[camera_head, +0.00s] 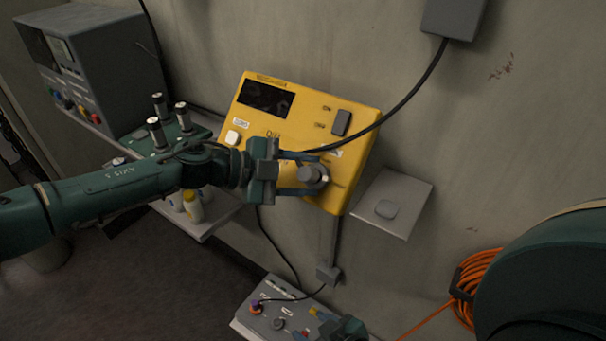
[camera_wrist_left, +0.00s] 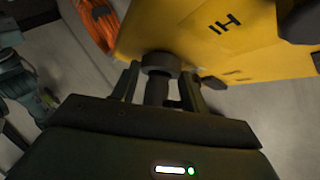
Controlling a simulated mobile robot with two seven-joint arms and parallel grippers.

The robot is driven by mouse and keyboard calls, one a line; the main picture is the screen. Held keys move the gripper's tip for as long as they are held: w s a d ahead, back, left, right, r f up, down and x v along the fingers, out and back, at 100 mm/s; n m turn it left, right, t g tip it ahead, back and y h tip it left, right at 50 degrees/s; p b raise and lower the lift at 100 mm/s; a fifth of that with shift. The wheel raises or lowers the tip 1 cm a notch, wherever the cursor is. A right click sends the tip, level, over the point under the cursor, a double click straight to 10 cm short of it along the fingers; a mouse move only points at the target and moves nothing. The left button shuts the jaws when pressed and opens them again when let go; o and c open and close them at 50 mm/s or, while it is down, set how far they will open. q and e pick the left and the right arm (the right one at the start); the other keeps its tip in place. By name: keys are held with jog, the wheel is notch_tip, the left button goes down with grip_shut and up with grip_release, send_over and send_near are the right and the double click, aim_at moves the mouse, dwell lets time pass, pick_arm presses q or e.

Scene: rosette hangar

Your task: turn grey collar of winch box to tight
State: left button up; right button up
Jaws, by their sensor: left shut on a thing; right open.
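The yellow winch box (camera_head: 290,120) is on the wall in the middle of the head view, tilted in the picture. Its grey round collar (camera_head: 310,174) is at the lower right of its face. My left gripper (camera_head: 300,176) is shut on the collar, a finger on either side. The wrist view shows the dark collar (camera_wrist_left: 160,63) between the fingers (camera_wrist_left: 160,88), against the yellow box (camera_wrist_left: 225,45). The collar's markings are too small or covered to read.
A black cable runs across the yellow box. A grey plate (camera_head: 405,195) is right of it. The lower grey panel (camera_head: 262,318) has knobs and a plugged lead. Bottles (camera_head: 193,207) and a grey cabinet (camera_head: 85,60) are left. An orange cable coil (camera_head: 472,278) hangs right.

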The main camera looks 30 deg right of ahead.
pick_arm(q)
jog(key=shift+d+m+g+y, duration=0.1)
jog(key=shift+m+g+y, duration=0.3)
jog(key=shift+m, duration=0.5)
pick_arm(e)
jog(key=shift+r, duration=0.1)
pick_arm(q)
jog(key=shift+r+y, duration=0.1)
jog(key=shift+y, duration=0.2)
pick_arm(e)
jog(key=shift+s+a, duration=0.1)
pick_arm(q)
jog(key=o, duration=1)
jog(key=shift+w+a, duration=0.15)
jog(key=shift+a, duration=0.1)
jog(key=b+v, duration=0.2)
jog(key=v, duration=1)
jog(key=shift+a+r+b, duration=0.15)
jog(key=shift+a+b, duration=0.15)
jog(key=shift+b, duration=0.1)
pick_arm(e)
jog(key=shift+a+f+y, duration=0.4)
jog(key=shift+a, duration=0.1)
